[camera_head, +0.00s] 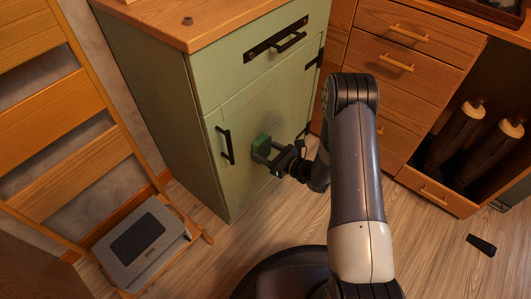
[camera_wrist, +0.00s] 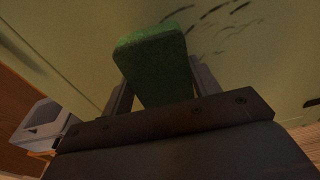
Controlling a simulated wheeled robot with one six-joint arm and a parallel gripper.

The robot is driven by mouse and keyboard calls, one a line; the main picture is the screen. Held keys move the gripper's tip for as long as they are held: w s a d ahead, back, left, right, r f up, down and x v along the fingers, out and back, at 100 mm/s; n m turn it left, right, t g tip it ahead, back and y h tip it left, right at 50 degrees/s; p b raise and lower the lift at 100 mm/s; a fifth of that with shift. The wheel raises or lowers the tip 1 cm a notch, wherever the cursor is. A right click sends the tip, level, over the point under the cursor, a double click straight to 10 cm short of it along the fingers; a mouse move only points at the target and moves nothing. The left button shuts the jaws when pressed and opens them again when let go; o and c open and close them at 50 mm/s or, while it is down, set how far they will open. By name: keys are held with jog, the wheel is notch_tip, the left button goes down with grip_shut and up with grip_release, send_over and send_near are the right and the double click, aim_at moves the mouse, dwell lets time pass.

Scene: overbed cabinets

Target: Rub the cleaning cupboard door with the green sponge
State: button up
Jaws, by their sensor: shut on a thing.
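The cupboard is a pale green cabinet with a wooden top; its lower door (camera_head: 245,122) is shut and has a black vertical handle (camera_head: 225,145) on its left side. My gripper (camera_head: 267,152) is shut on the green sponge (camera_head: 261,143) and holds it at the middle of the door, right of the handle. In the wrist view the sponge (camera_wrist: 155,62) stands out between the two fingers towards the door face (camera_wrist: 235,70). Dark streaks (camera_wrist: 215,20) mark the door beyond the sponge. I cannot tell for sure whether the sponge touches the door.
A drawer with a black handle (camera_head: 290,42) is above the door. A wooden ladder-like rack (camera_head: 50,110) and a grey box (camera_head: 142,240) stand at left. Wooden drawers (camera_head: 400,65) and an open compartment with bottles (camera_head: 455,135) are at right. A small black object (camera_head: 481,245) lies on the floor.

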aim_at(279, 128)
jog(key=shift+w+d+r+b, duration=0.1)
jog(key=shift+w+d+b, duration=0.3)
jog(key=shift+w+d, duration=0.5)
jog(key=shift+w+d+f+b, duration=0.1)
jog(key=shift+w+d+b, duration=0.4)
jog(key=shift+w, duration=0.7)
jog(key=shift+w+d+r+b, duration=0.1)
jog(key=shift+w+d+b, duration=0.2)
jog(key=shift+w+d, duration=0.65)
jog(key=shift+w+d+b, duration=0.4)
jog(key=shift+w+d, duration=0.2)
jog(key=shift+w, duration=0.2)
jog(key=shift+w+d+b, duration=0.35)
jog(key=shift+w+d, duration=0.2)
jog(key=shift+w, duration=0.2)
jog(key=shift+s, duration=0.1)
